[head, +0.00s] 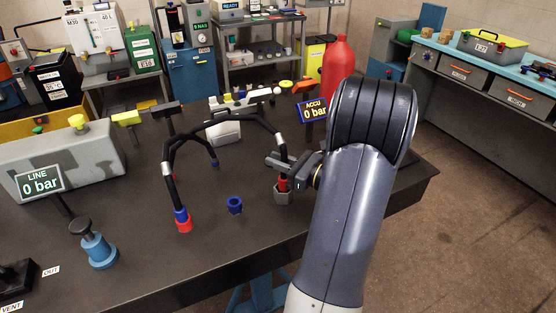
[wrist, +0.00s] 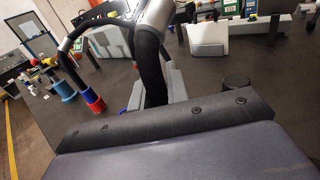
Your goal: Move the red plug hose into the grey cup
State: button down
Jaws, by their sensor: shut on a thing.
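A black hose (head: 236,117) arches over the dark table, and it also shows in the wrist view (wrist: 149,62). Its right end carries a red plug (head: 283,184). My gripper (head: 287,164) is shut on this end, just above the plug. The red plug is upright, with its lower end at the mouth of the grey cup (head: 283,197) and seemingly inside it; how deep I cannot tell. A blue plug (head: 181,215) at the left stands in the red cup (head: 184,227). In the wrist view, the red plug and grey cup are hidden.
An empty blue cup (head: 235,205) stands between the red and grey cups. A second dark hose piece with a blue end (head: 214,163) hangs behind. A blue valve (head: 98,250) is front left. A red bottle (head: 337,70) stands behind my arm. Table is clear at front middle.

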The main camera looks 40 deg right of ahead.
jog(key=shift+f, duration=0.35)
jog(key=c, duration=1.3)
grip_release()
jog(key=shift+s, duration=0.1)
jog(key=b+v, duration=0.1)
jog(key=v, duration=0.9)
jog(key=shift+s, duration=0.3)
jog(key=shift+w+d+r, duration=0.1)
jog(key=shift+d, duration=0.05)
jog(key=p+x, duration=0.1)
jog(key=x, duration=0.9)
jog(key=shift+w+r, duration=0.3)
jog(key=shift+r, duration=0.1)
